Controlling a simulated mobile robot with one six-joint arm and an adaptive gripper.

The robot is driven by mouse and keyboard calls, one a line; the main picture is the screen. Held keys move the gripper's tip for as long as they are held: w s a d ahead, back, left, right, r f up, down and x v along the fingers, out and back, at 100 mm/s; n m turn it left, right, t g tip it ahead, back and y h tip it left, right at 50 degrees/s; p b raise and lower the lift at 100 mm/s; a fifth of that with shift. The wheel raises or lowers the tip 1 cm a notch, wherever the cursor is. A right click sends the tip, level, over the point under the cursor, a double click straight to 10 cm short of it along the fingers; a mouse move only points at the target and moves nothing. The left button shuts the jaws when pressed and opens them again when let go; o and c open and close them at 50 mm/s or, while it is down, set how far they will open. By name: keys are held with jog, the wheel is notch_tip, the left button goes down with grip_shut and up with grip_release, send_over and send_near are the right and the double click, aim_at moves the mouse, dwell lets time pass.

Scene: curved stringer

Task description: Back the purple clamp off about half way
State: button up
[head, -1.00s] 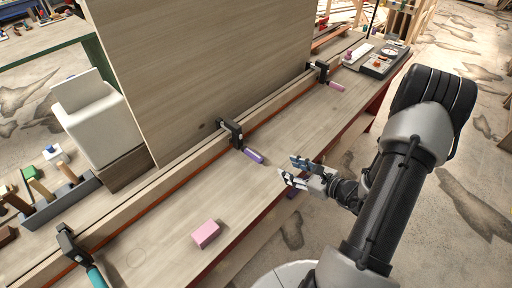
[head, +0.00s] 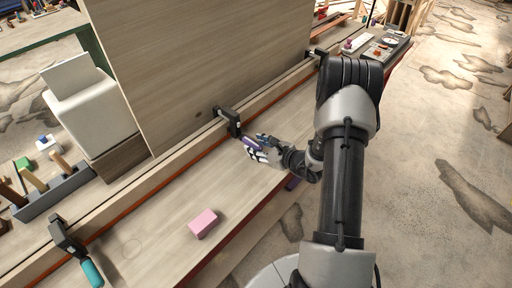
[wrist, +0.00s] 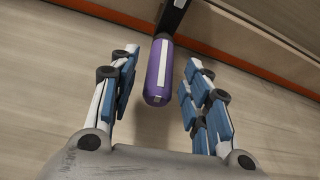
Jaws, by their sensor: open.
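The purple clamp has a black body (head: 230,121) set on the wooden rail and a purple handle (head: 251,143) pointing out over the bench. In the wrist view the purple handle (wrist: 158,74) carries a white stripe and lies between my open fingers, with its end toward me. My gripper (head: 263,148) is open at the handle's near end. In the wrist view my gripper's fingers (wrist: 155,92) stand on both sides of the handle, with gaps visible on each side. The black clamp body (wrist: 173,16) is only partly in the wrist view.
A teal-handled clamp (head: 70,246) sits on the rail at the lower left. A pink block (head: 203,223) lies on the bench (head: 165,225). A tall wooden panel (head: 190,60) stands behind the rail. A tray of small items (head: 388,45) is at the far end.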

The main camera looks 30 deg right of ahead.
jog(key=shift+w+a+f, duration=0.15)
jog(key=shift+w, duration=0.35)
grip_shut()
